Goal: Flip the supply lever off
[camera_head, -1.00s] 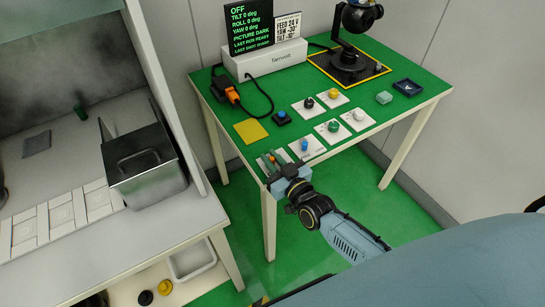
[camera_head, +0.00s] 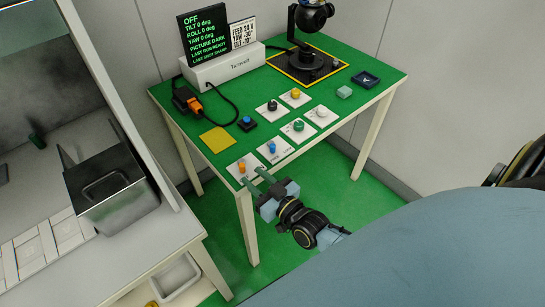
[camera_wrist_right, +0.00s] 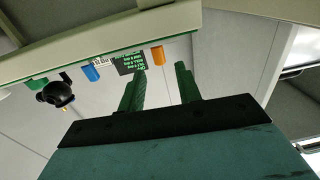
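On the green table, an orange lever (camera_head: 242,167) stands on a white plate at the front left corner. A blue knob (camera_head: 272,147) is on the plate beside it. I cannot read which plate is the supply. My right gripper (camera_head: 258,178) is at the table's front edge, just right of and nearer than the orange lever. Its two fingers are apart and empty. In the right wrist view the orange lever (camera_wrist_right: 158,55) and blue knob (camera_wrist_right: 91,73) show upside down, beyond the fingers (camera_wrist_right: 160,80). My left gripper is not in view.
A white box (camera_head: 225,68) carries a black screen (camera_head: 205,35) reading OFF. A metal bin (camera_head: 110,185) stands on the left bench. Green floor is clear in front.

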